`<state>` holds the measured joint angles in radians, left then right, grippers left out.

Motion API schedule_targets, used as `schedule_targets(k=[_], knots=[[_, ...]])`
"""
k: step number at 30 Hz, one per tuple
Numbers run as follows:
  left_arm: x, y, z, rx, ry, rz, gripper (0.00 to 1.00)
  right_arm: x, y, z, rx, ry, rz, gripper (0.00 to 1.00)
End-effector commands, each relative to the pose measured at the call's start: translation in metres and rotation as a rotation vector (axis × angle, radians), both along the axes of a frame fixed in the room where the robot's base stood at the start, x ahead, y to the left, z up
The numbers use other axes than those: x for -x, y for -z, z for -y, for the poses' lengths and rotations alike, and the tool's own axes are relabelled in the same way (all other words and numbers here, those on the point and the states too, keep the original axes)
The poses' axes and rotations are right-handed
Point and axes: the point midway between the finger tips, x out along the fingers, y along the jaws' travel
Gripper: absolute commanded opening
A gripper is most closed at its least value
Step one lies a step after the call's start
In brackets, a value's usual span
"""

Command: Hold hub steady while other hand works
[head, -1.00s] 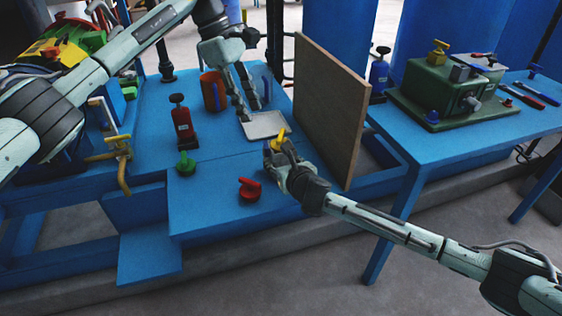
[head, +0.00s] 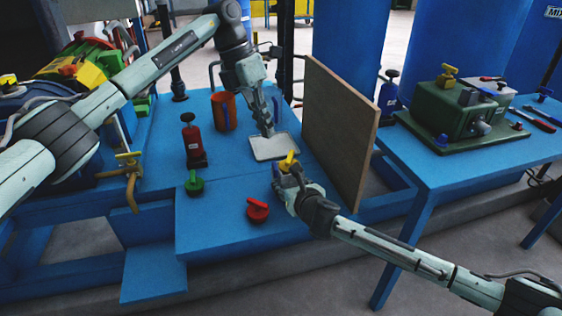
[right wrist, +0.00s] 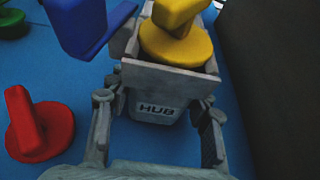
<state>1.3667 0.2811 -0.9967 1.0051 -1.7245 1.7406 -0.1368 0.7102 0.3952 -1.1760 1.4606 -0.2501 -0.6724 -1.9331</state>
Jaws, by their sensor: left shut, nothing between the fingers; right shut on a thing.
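The grey hub (right wrist: 158,108), marked "HUB", shows between the fingers of my right gripper in the right wrist view. My right gripper (head: 284,177) is shut on it near the table's right front, beside the board. A yellow knob (right wrist: 178,45) stands above the grey body; the yellow knob also shows in the head view (head: 288,160). A blue piece (right wrist: 88,28) is just left of the yellow knob; whether it is attached is unclear. My left gripper (head: 268,128) is shut and empty, pointing down beside the pale tray (head: 285,155), behind the hub.
A red knob (head: 257,209) and a green knob (head: 194,185) lie on the blue table. A brown board (head: 340,130) stands upright on the right. The table's front left is clear.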

Motion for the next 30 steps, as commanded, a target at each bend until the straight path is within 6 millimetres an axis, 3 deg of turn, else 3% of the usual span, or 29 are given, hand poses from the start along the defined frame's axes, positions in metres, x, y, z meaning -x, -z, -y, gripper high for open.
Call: schedule_targets(k=[21,30], knots=[[0.007,-0.003,0.029,-0.041,-1.633,-0.492,0.0,0.0,0.001,0.0,0.0,0.0,-0.001,0.04],[0.009,-0.005,0.038,-0.023,-2.195,-0.69,0.0,0.0,0.001,0.0,0.001,0.0,-0.002,0.04]])
